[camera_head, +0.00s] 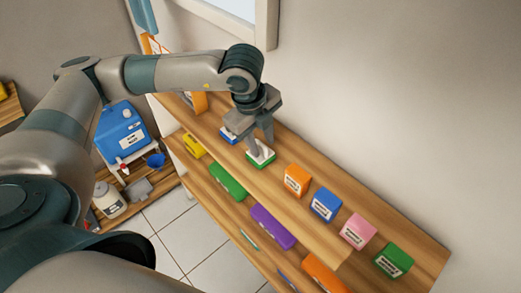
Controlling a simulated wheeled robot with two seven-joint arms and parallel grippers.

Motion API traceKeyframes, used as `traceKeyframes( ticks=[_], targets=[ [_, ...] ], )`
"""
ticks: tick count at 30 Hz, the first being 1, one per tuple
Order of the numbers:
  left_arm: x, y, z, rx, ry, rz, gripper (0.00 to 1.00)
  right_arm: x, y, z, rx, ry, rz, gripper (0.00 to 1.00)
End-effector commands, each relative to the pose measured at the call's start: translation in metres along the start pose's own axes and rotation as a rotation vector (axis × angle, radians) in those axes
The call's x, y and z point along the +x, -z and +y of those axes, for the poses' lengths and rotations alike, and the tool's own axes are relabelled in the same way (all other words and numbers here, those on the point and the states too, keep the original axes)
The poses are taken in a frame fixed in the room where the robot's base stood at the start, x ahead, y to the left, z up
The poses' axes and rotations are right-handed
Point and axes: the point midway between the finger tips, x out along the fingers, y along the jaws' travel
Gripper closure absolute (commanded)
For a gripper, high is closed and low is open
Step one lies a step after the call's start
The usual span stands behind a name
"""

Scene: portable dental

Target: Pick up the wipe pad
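My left gripper (260,146) points down over the wooden shelf's top, with its two fingers apart. A small item with a white top and a green lower part (262,158) sits directly at its fingertips; it may be the wipe pad, but its label is not readable. The fingers hide part of it, and I cannot tell whether they grip it or only stand at it. A blue and white item (228,135) lies just left of the gripper. My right gripper is not in view.
The wooden shelf (415,240) also bears orange (297,180), blue (325,204), pink (357,231) and green (394,260) boxes to the right. A lower shelf holds yellow, green and purple boxes (272,227). A blue container (121,132) stands at left. The wall rises behind.

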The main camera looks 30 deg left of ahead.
Motion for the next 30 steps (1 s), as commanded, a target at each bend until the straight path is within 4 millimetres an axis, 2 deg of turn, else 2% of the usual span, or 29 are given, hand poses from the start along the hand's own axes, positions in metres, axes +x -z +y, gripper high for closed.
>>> traceKeyframes(
  ticks=[14, 18, 30],
  targets=[
    [0.0014, 0.0003, 0.0002, 0.001, 0.000, 0.001, 0.68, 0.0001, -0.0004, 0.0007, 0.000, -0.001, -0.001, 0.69],
    [0.0013, 0.0003, 0.0002, 0.001, 0.000, 0.001, 1.00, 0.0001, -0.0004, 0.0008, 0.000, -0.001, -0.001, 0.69],
    [0.0021, 0.0007, 0.0008, 0.001, -0.002, 0.002, 1.00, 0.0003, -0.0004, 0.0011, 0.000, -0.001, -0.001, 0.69]
  ],
)
